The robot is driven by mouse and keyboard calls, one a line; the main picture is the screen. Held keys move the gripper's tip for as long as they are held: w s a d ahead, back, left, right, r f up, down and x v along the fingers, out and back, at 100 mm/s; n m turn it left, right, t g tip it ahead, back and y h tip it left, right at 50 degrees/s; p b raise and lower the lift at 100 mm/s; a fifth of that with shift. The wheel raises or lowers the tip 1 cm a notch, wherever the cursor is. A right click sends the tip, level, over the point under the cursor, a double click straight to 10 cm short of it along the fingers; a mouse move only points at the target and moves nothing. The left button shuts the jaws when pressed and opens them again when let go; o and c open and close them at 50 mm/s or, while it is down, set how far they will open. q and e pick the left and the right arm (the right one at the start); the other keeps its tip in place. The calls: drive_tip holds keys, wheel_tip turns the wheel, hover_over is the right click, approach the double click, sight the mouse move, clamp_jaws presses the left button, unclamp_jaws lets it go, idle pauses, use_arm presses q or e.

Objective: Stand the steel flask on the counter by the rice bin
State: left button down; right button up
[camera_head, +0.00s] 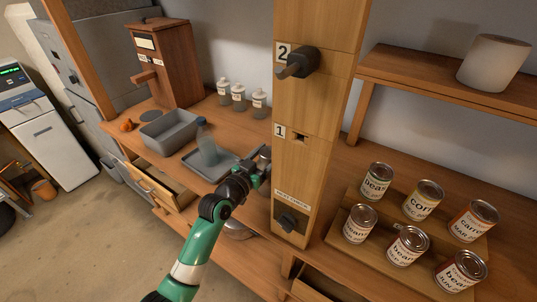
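A grey, tilted, bottle-like thing (208,150) with a bluish top rises from the grey tray (228,160) on the counter; it may be the steel flask, but it is too small to be sure. A tall wooden bin with labels and a handle (166,62) stands at the back left of the counter; its writing is too small to read, and it looks like the rice bin. My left gripper (262,163) is at the right of the tray, close to the wooden post and apart from the bottle-like thing. Its fingertips are unclear. My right gripper is not in view.
A grey basin (170,130) sits between bin and tray. Several small jars (239,96) stand along the wall. The wooden post (305,125) with black knobs (298,62) stands right of my gripper. Several cans (408,246) stand at the right. An open drawer (157,187) juts out in front.

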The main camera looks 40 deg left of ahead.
use_arm(q)
unclamp_jaws()
drive_tip(key=shift+f, duration=0.1)
drive_tip(key=shift+r, duration=0.2)
drive_tip(key=s+d, duration=0.2)
drive_tip(key=s, duration=0.9)
drive_tip(key=shift+s+p, duration=0.35)
drive_tip(key=shift+s, duration=0.05)
